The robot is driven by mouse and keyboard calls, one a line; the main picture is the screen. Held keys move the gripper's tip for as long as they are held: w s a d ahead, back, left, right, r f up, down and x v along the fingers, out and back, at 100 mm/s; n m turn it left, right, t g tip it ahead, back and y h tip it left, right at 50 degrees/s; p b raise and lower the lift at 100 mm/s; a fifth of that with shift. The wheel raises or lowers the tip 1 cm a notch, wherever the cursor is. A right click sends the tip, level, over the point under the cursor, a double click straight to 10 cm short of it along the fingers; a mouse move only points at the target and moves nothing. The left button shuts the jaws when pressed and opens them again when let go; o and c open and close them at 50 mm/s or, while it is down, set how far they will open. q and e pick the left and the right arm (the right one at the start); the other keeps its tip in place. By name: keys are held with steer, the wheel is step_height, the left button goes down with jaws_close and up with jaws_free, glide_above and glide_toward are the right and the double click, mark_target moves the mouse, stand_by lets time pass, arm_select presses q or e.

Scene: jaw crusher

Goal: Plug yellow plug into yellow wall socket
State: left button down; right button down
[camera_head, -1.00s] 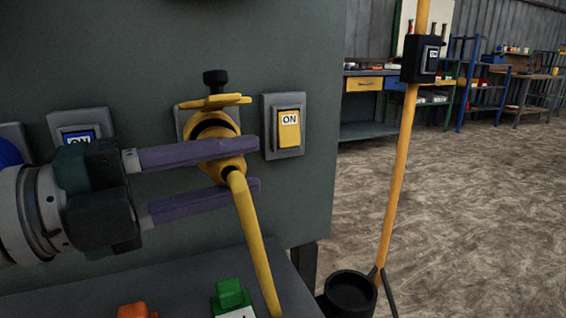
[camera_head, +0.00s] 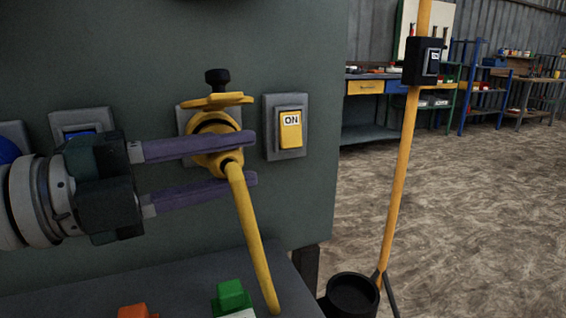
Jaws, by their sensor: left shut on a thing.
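The yellow plug (camera_head: 214,160) is at the yellow wall socket, with its yellow cable (camera_head: 251,240) hanging down toward the ledge. The yellow socket (camera_head: 217,100) shows as a raised yellow lid with a black knob above it, on a grey plate on the dark panel. My left gripper (camera_head: 249,160) comes in from the left, its two purple fingers shut on the plug from above and below. The plug's front is hidden by its body and the fingers, so I cannot tell how deep it sits. My right gripper is not in view.
A yellow ON switch (camera_head: 290,133) is right of the socket; a blue switch (camera_head: 80,131) is partly behind my gripper. Green (camera_head: 231,298) and orange (camera_head: 137,311) blocks are on the ledge below. A yellow pole (camera_head: 399,180) stands at right, with open floor beyond.

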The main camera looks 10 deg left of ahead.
arm_select(q)
steer(key=shift+s, duration=0.1)
steer(key=shift+s+d+p, duration=0.3)
steer(key=shift+s, duration=0.1)
steer(key=shift+p, duration=0.45)
stand_by(1.4)
steer(key=shift+w+a, duration=0.3)
steer(key=shift+w, duration=0.15)
steer(key=shift+c, duration=2.2)
jaws_free()
steer(key=shift+a, duration=0.15)
